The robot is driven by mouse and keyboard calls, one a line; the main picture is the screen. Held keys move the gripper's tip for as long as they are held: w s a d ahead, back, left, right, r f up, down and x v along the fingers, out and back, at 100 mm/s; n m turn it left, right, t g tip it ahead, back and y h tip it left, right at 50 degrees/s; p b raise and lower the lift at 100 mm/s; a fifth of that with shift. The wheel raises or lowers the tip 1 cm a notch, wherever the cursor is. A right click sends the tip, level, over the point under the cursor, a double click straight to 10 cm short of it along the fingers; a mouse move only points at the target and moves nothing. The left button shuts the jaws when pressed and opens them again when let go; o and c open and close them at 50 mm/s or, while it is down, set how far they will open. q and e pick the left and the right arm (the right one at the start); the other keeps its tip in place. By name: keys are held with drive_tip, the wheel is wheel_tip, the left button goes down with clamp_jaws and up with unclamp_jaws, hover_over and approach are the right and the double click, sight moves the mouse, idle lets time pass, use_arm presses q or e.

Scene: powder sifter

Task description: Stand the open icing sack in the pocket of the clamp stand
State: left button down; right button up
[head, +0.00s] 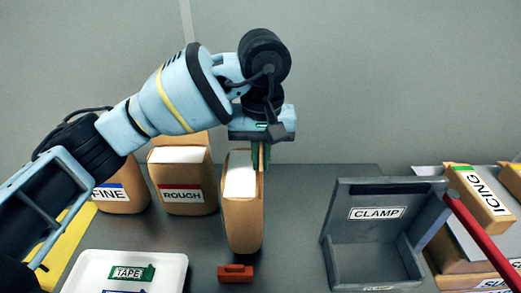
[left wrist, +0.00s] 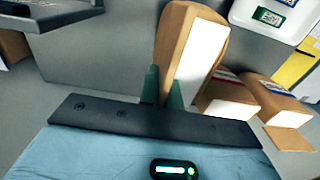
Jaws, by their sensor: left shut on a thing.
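My left gripper (head: 260,155) is shut on the upper edge of an open brown sack (head: 243,215) with a white top. The sack is upright, and its label is not visible. In the left wrist view the green fingers (left wrist: 163,88) grip this sack (left wrist: 172,40) at its rim. I cannot tell whether its base touches the table. The grey clamp stand (head: 338,220), with a CLAMP label and an open, empty pocket, stands to the right, apart from the sack. It also shows in the left wrist view (left wrist: 90,70). My right gripper is not in view.
FINE (head: 122,195) and ROUGH (head: 185,193) sacks stand behind left. A white tray (head: 175,268) with TAPE is front left. An orange-red block (head: 235,272) lies before the held sack. A red bar (head: 480,235) slants right of the stand, near stacked sacks, one labelled ICING (head: 478,205).

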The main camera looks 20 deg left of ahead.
use_arm(q)
drive_tip(key=shift+f, duration=1.85)
drive_tip(key=c, duration=1.6)
unclamp_jaws()
drive_tip(key=shift+f, duration=0.1)
wheel_tip(320, 180, up, 12)
drive_tip(key=shift+d+r+p, duration=0.1)
drive_tip(key=shift+p, duration=0.2)
drive_tip(key=shift+o, duration=0.4)
